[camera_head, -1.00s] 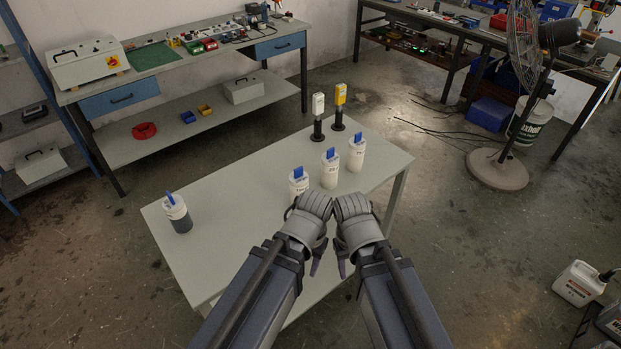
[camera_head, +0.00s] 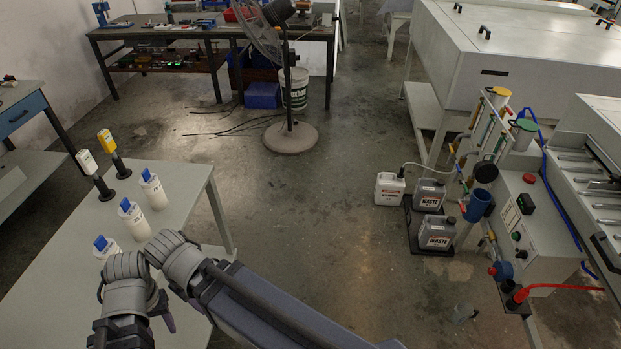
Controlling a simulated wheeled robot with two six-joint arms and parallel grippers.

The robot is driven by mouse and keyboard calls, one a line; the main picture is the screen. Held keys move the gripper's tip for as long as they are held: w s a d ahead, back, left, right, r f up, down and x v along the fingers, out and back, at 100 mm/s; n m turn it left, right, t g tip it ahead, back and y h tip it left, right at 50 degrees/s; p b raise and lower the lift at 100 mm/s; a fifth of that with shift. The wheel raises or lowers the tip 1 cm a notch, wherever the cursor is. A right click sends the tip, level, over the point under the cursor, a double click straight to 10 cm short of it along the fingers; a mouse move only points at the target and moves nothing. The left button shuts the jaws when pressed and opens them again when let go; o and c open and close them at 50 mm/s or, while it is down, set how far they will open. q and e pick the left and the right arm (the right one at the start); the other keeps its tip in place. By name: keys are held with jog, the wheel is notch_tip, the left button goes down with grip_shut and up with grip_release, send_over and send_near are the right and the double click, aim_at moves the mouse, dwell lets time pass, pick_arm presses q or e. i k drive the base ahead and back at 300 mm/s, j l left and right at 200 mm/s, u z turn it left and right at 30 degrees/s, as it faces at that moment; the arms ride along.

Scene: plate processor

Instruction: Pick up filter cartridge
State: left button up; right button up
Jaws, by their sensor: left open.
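A white-headed (camera_head: 88,163) and a yellow-headed device (camera_head: 107,142) stand in black holders at the table's back. A machine with a blue cup (camera_head: 478,204) is at right, beside waste canisters (camera_head: 437,233) and a white jug (camera_head: 389,188). A fan (camera_head: 290,137) stands behind. The middle floor is clear.

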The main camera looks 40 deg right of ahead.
aim_at(104, 247)
jog(key=z, duration=2.6)
jog(key=u, duration=2.9)
jog(key=i+l+u, duration=0.15)
jog(key=l+u, duration=0.25)
jog(key=i+l+u, duration=0.1)
jog(key=l+u, duration=0.25)
jog(key=i+l+u, duration=0.1)
jog(key=l+u, duration=0.3)
